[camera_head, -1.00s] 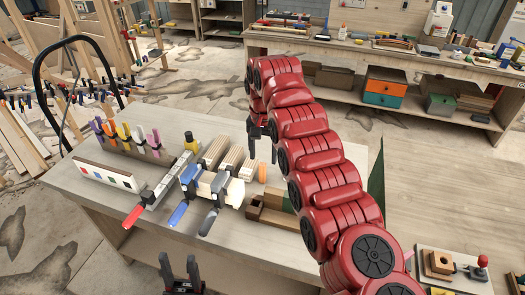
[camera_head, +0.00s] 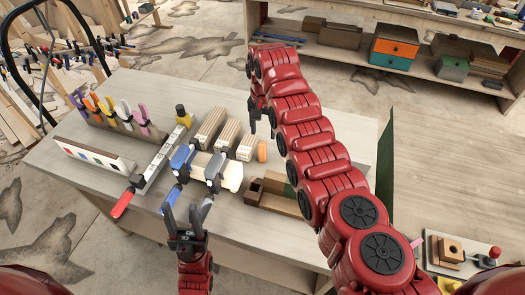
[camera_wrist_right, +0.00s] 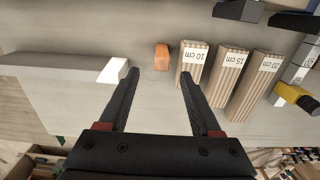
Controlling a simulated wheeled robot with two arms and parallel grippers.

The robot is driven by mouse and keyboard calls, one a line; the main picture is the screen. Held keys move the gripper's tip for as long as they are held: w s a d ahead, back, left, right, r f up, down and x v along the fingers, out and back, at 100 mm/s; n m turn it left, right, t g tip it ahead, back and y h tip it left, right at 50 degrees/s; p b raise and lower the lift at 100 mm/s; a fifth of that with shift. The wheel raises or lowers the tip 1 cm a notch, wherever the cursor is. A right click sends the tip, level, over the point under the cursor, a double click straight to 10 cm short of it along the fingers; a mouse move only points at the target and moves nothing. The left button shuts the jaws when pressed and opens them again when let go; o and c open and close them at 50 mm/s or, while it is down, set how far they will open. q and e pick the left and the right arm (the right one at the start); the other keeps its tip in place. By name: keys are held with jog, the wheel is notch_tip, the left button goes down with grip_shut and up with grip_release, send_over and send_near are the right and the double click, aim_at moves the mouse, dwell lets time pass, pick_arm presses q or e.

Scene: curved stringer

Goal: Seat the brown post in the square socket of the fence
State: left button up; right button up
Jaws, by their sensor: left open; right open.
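A short orange-brown block (camera_head: 262,151), which may be the brown post, stands on the table right of the striped wooden blocks. It also shows in the right wrist view (camera_wrist_right: 162,57). A brown wooden piece with a dark opening (camera_head: 256,188), which may hold the fence's socket, lies nearer me, partly behind my right arm. My right gripper (camera_wrist_right: 160,75) is open and empty; the orange-brown block shows between and just beyond its fingertips. It also shows in the head view (camera_head: 264,122). My left gripper (camera_head: 186,212) is open and empty near the clamp handles at the table's front.
Striped blocks marked 10 cm (camera_wrist_right: 193,65), 15 cm and 20 cm stand beside the orange-brown block. A long grey bar with a white end (camera_wrist_right: 75,66) lies on its other side. Blue-handled clamps (camera_head: 180,160) and a red-handled bar clamp (camera_head: 150,172) crowd the left.

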aim_at(263, 143)
notch_tip(263, 143, down, 2)
jog(key=shift+f, duration=0.6)
notch_tip(263, 143, down, 4)
jog(key=b, duration=0.3)
jog(key=shift+w+a+f, duration=0.15)
jog(key=shift+c, duration=0.4)
grip_shut()
